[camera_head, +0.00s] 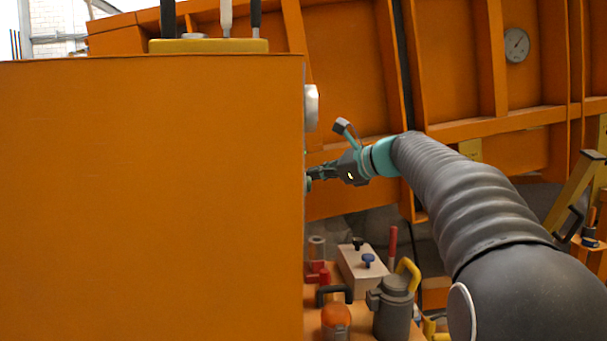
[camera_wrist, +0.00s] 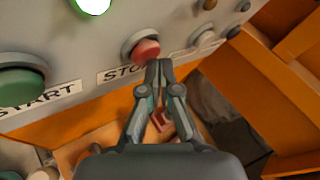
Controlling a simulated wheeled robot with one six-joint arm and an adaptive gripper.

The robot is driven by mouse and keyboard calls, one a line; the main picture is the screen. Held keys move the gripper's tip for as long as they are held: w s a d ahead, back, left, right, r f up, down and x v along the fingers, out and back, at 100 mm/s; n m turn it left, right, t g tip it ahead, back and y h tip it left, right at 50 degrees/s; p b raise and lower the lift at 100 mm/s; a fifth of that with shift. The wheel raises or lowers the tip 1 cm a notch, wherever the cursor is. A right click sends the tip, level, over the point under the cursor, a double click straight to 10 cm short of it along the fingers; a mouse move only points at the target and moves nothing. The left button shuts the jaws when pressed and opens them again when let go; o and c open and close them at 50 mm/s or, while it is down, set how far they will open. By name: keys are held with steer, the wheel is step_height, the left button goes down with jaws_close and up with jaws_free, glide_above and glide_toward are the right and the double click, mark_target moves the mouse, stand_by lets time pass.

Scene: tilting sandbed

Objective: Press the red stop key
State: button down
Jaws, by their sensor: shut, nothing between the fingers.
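The red stop key (camera_wrist: 146,49) is a round red button on a pale panel, above a label that reads "STO" before my fingers cover the rest. It shows in the wrist view, upper middle. My gripper (camera_wrist: 160,66) is shut and empty, with its tips at the lower right edge of the red key. I cannot tell whether they touch it. In the head view my gripper (camera_head: 310,178) reaches the right edge of the orange cabinet (camera_head: 150,200), whose side hides the panel face and the key.
A green START button (camera_wrist: 20,84) sits left of the red key, and a lit green lamp (camera_wrist: 92,4) above. More knobs are at the upper right. Below my arm stand a grey canister (camera_head: 393,308) and a box with a blue knob (camera_head: 362,270).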

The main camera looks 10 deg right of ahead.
steer(key=shift+a, duration=0.45)
stand_by(0.4)
steer(key=shift+d, duration=0.1)
steer(key=shift+d+p, duration=0.4)
steer(key=shift+d, duration=0.45)
steer(key=d, duration=0.5)
stand_by(0.5)
stand_by(0.5)
